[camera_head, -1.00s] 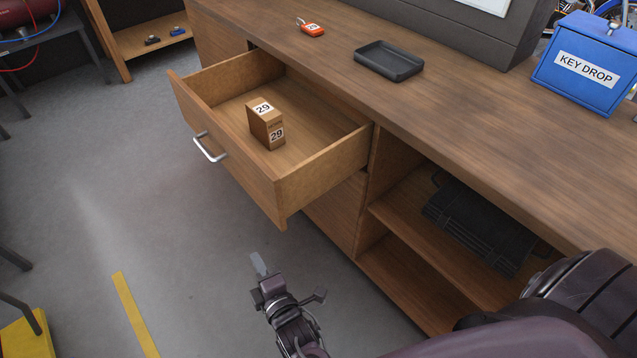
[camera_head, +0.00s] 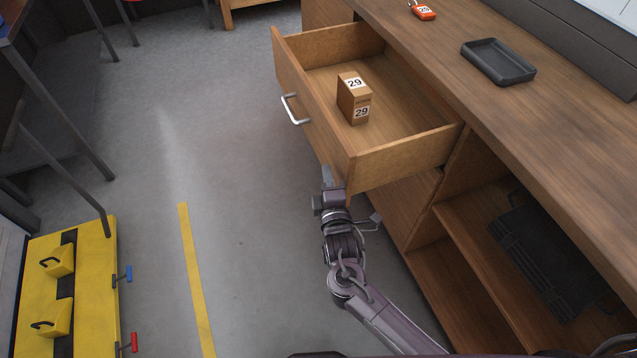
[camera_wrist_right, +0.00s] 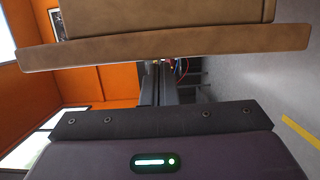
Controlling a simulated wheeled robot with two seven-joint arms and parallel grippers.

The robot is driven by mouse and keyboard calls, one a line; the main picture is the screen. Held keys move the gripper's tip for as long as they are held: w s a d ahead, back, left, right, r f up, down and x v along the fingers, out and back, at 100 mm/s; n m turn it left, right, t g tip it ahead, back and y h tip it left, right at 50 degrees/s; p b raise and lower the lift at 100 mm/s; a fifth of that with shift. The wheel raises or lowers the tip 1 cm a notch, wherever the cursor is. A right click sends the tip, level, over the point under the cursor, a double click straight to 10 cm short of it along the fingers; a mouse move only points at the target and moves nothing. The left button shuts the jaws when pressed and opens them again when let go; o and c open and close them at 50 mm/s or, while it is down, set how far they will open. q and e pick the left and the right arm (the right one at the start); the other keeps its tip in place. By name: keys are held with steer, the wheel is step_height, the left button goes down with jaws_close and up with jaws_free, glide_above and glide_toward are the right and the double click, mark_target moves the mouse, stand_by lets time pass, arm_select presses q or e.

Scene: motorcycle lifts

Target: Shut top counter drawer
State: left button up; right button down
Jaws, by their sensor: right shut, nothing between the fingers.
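The top counter drawer (camera_head: 326,138) is pulled well out from the wooden counter. Its front panel carries a silver bar handle (camera_head: 293,109). A small brown box (camera_head: 352,99) labelled 29 stands inside it. My right gripper (camera_head: 327,176) is shut and empty, just below and beside the near corner of the drawer front; I cannot tell whether it touches. In the right wrist view the drawer front (camera_wrist_right: 170,47) spans the picture above the gripper's fingers (camera_wrist_right: 160,85). My left gripper is not in view.
On the counter top (camera_head: 440,60) lie a black tray (camera_head: 498,61) and an orange key tag (camera_head: 423,12). A black case (camera_head: 550,255) sits on the open shelf below. A yellow platform (camera_head: 75,290) stands at left. The floor before the drawer is clear.

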mark_target(443, 146)
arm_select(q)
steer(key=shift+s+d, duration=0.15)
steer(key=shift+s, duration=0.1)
arm_select(e)
steer(key=shift+w+d, duration=0.15)
steer(key=shift+d, duration=0.3)
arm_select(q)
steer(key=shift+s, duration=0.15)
arm_select(e)
steer(key=shift+d, duration=0.1)
